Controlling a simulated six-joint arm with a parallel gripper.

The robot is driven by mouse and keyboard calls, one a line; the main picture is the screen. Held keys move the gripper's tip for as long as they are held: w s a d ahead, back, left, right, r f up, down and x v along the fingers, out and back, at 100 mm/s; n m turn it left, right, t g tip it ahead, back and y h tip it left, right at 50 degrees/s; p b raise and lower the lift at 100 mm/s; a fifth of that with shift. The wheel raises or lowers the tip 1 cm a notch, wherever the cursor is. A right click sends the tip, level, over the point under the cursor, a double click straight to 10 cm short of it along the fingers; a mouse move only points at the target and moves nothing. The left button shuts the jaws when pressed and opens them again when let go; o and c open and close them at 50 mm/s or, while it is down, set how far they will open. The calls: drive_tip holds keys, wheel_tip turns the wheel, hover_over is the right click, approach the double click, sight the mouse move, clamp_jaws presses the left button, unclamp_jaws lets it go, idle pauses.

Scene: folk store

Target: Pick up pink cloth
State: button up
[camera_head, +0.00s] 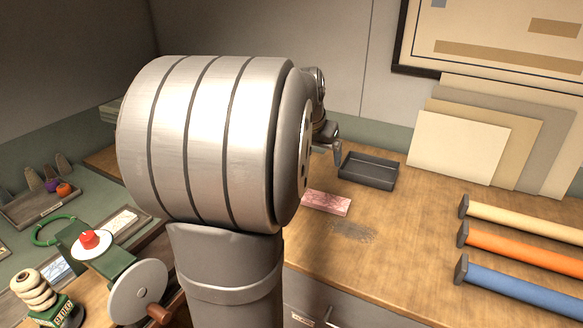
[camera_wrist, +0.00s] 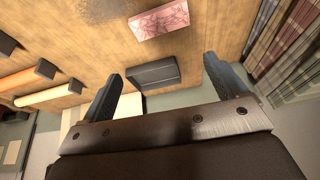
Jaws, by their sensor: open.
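The pink cloth (camera_head: 326,202) is a small, flat, folded block with a marbled pattern. It lies on the wooden counter, just in front of a dark tray, and its left end is partly hidden behind my arm in the head view. In the wrist view the pink cloth (camera_wrist: 160,20) shows near the top middle, beyond my fingertips and apart from them. My gripper (camera_wrist: 162,68) is open, with nothing between its two dark fingers. In the head view only a bit of my gripper (camera_head: 337,149) shows past my arm, left of the tray.
The dark tray (camera_head: 368,172) looks empty. Cream, orange (camera_head: 520,250) and blue fabric rolls lie at the right. Boards (camera_head: 459,147) lean on the back wall. Bare counter lies right of the cloth.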

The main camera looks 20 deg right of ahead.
sight(326, 200)
drive_tip(key=w+d+f+m+g+y, duration=0.1)
drive_tip(key=w+d+f+m+g, duration=0.2)
drive_tip(key=m, duration=0.5)
drive_tip(key=w+d+f+m+g+y, duration=0.1)
drive_tip(key=w+d+m, duration=0.1)
drive_tip(key=w+m, duration=0.5)
drive_tip(key=shift+m, duration=0.4)
drive_tip(key=s+f, duration=0.1)
drive_tip(key=f, duration=0.5)
drive_tip(key=d+f, duration=0.1)
drive_tip(key=f, duration=0.4)
drive_tip(key=s+d+f, duration=0.1)
drive_tip(key=f, duration=0.5)
drive_tip(key=shift+s+f, duration=0.3)
drive_tip(key=shift+s, duration=0.05)
drive_tip(key=c, duration=1.1)
